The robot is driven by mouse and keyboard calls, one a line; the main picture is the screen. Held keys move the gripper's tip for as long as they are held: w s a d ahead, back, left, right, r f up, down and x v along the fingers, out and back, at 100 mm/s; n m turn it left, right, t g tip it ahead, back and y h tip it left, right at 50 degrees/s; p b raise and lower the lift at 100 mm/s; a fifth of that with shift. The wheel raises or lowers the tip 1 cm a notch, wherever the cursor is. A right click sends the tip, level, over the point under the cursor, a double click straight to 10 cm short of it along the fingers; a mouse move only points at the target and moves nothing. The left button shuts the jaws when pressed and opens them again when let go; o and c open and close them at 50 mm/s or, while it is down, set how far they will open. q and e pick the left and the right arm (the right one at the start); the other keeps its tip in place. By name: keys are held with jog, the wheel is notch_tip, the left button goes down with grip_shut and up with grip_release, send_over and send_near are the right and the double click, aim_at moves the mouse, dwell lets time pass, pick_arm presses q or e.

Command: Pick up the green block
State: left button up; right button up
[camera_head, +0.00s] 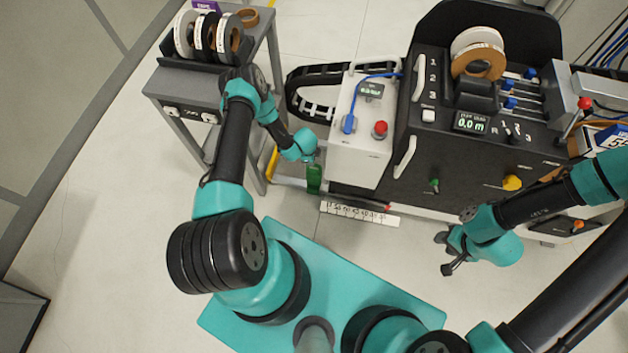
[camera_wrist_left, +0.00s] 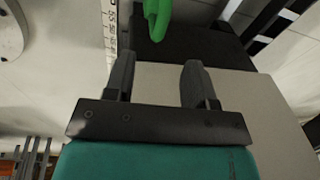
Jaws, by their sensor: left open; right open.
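The green block (camera_head: 314,179) stands out below the left gripper, beside the white control box. In the left wrist view the green block (camera_wrist_left: 157,16) shows at the top edge, ahead of the fingertips and cut off by the frame. My left gripper (camera_wrist_left: 158,66) is open, with nothing between its two dark fingers. In the head view its fingers are too small to make out. My right gripper (camera_head: 445,254) is open and empty over the floor at the right, well away from the green block.
A white control box (camera_head: 362,130) with a red button and blue handle stands right of the block. A ruler-like strip (camera_head: 358,213) lies just below it. A grey table (camera_head: 180,85) with tape rolls stands at upper left. The dark edge-banding machine (camera_head: 450,150) fills the right.

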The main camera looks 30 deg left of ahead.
pick_arm(q)
jog(key=shift+w+d+f, duration=0.1)
jog(key=shift+w+f, duration=0.05)
jog(key=shift+f, duration=0.75)
jog(key=shift+w+f, duration=0.2)
jog(key=shift+f, duration=0.75)
jog(key=shift+w+d+f, duration=0.1)
jog(key=shift+w+f, duration=0.05)
jog(key=shift+f, duration=0.75)
jog(key=shift+w+f, duration=0.25)
jog(key=shift+f, duration=1.05)
jog(key=shift+w+f, duration=0.25)
jog(key=shift+f, duration=1)
grip_shut()
